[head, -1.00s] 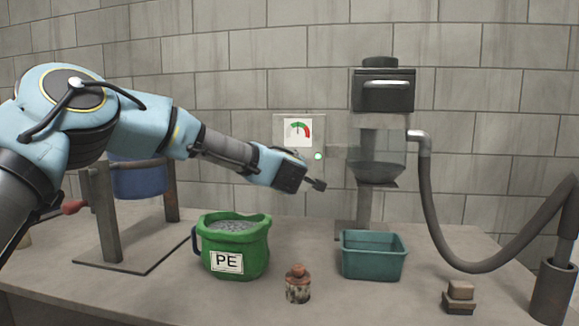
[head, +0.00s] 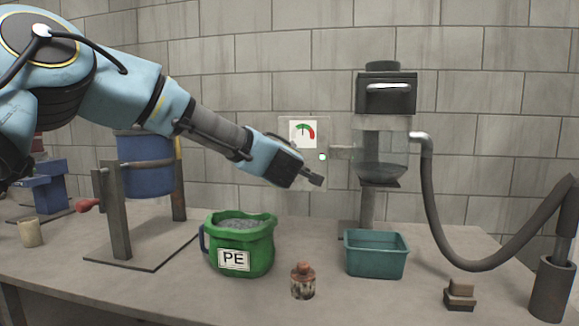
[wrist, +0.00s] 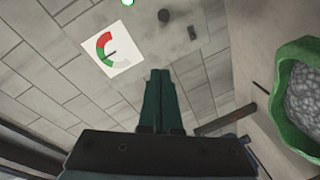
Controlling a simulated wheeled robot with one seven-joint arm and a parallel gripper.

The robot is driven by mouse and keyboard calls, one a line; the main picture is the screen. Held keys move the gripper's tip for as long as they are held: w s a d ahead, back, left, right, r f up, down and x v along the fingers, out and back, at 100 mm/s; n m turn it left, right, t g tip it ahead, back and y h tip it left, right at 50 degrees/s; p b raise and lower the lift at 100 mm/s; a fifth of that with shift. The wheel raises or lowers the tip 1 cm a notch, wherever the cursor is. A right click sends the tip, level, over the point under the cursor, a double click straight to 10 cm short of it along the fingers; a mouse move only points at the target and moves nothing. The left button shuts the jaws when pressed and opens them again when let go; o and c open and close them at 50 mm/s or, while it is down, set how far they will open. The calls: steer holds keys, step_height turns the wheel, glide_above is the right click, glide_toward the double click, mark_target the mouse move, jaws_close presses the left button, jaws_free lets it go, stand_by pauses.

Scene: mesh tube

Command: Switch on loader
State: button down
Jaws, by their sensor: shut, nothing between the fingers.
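The loader (head: 386,92) stands at the back right, with a dark box on top, a clear hopper (head: 380,152) below and a grey hose. Left of it a clear panel carries a red and green gauge (head: 302,133) and a small lit greenish button or lamp (head: 323,157). My gripper (head: 315,180) is in front of the panel's lower part, its fingers shut and empty. In the wrist view the shut fingers (wrist: 161,100) point toward the wall, apart from the gauge (wrist: 113,50), the green lamp (wrist: 127,2), a dark round knob (wrist: 164,16) and a small dark piece (wrist: 192,33).
A green PE bag of grey pellets (head: 240,247), a rusty bottle (head: 302,282) and a teal bin (head: 376,256) stand on the table below my arm. A blue drum (head: 146,180) on a stand is at left. Small blocks (head: 460,295) and the hose (head: 430,220) are at right.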

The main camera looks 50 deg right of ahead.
steer(key=shift+b+v, duration=0.45)
steer(key=shift+v, duration=1.85)
steer(key=shift+s+d, duration=0.1)
steer(key=shift+s, duration=0.1)
steer(key=w+a+f+m+g+y+p, duration=0.15)
steer(key=w+a+f, duration=0.25)
steer(key=w+a, duration=0.5)
steer(key=w+a+f+m+y, duration=0.1)
steer(key=w+a+f+y, duration=0.3)
steer(key=a, duration=0.9)
steer(key=w+a+f+m+g+y+p, duration=0.1)
steer(key=w+a+f+m+y, duration=0.1)
steer(key=w+a+f, duration=0.55)
steer(key=s+a+f+n+g+y+p, duration=0.15)
steer(key=a+y, duration=0.25)
steer(key=a, duration=1.7)
steer(key=s+a+f+g+y, duration=0.1)
steer(key=s+a, duration=0.3)
steer(key=a, duration=0.4)
steer(key=s+a+f+n+g+y, duration=0.1)
steer(key=s+a+g, duration=0.1)
steer(key=s+a, duration=0.3)
steer(key=a, duration=0.3)
steer(key=shift+s+g+p, duration=0.2)
steer(key=shift+g+p, duration=0.1)
steer(key=shift+p, duration=0.05)
